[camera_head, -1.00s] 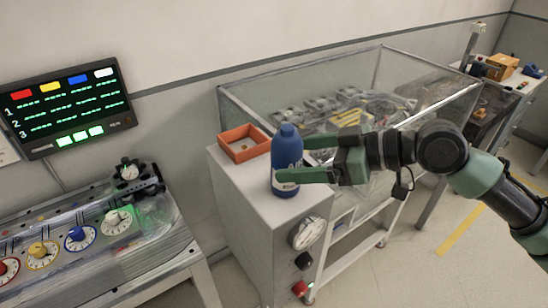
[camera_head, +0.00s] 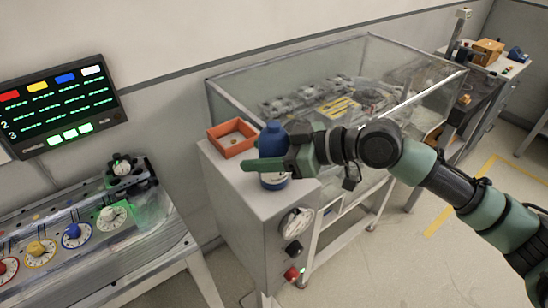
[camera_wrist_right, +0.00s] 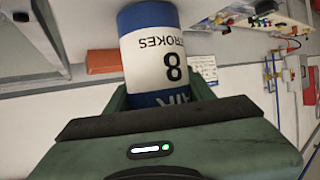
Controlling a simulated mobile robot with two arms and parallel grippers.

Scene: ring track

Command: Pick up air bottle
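The air bottle is a blue bottle (camera_head: 272,142) with a white label band. It stands upright on the top of a white cabinet. My right gripper (camera_head: 268,150) reaches it from the right, with one green finger across its front and the other mostly hidden behind it. In the right wrist view the bottle (camera_wrist_right: 155,55), its label reading "STROKES" and "8", lies between the two green fingers (camera_wrist_right: 168,98). I cannot tell whether the fingers press on it or only stand close around it. My left gripper is out of view.
An orange tray (camera_head: 233,148) stands behind and left of the bottle on the white cabinet (camera_head: 240,200). A clear-walled case (camera_head: 235,90) is behind my right arm. A panel with coloured dials (camera_head: 75,235) is at left, below a dark screen (camera_head: 62,105).

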